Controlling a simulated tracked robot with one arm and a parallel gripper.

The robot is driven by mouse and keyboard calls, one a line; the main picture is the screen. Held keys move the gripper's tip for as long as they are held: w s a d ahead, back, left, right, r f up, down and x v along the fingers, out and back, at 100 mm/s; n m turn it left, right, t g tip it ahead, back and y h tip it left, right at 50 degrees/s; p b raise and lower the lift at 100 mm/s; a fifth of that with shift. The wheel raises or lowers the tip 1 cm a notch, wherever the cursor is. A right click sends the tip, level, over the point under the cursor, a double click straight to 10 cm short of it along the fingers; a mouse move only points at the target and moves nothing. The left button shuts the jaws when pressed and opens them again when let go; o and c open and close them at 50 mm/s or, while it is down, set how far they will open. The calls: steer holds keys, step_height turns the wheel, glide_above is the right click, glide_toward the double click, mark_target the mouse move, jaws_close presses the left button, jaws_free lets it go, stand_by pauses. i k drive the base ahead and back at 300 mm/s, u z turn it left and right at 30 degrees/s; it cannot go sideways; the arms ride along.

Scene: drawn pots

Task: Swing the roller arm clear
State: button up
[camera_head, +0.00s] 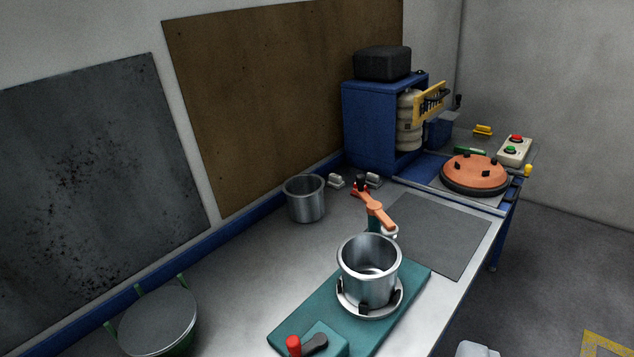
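The roller arm (375,206) is orange and stands on a teal post at the back end of a teal base (412,277). Its front end, with a small pale roller (389,232), is at the back rim of a metal pot (368,262). I cannot tell whether the roller touches the rim. A black and red handle (360,186) is at the arm's far end. The pot stands upright in a pale round holder (346,300) with dark clamps. A lever with a red knob (293,345) is at the base's near end. My gripper is not in view.
A second metal pot (305,199) stands left of the arm, near two small grey blocks. A flat grey mat (435,232) lies to the right. A green-rimmed round grey disc (158,320) is at lower left. A blue cabinet (370,125) and orange disc (474,173) are at the back.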

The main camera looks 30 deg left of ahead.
mark_target(390, 229)
steer(key=u, duration=2.85)
steer(key=k, duration=0.85)
steer(key=z, duration=1.6)
steer(key=i, duration=0.95)
steer(key=z, duration=0.1)
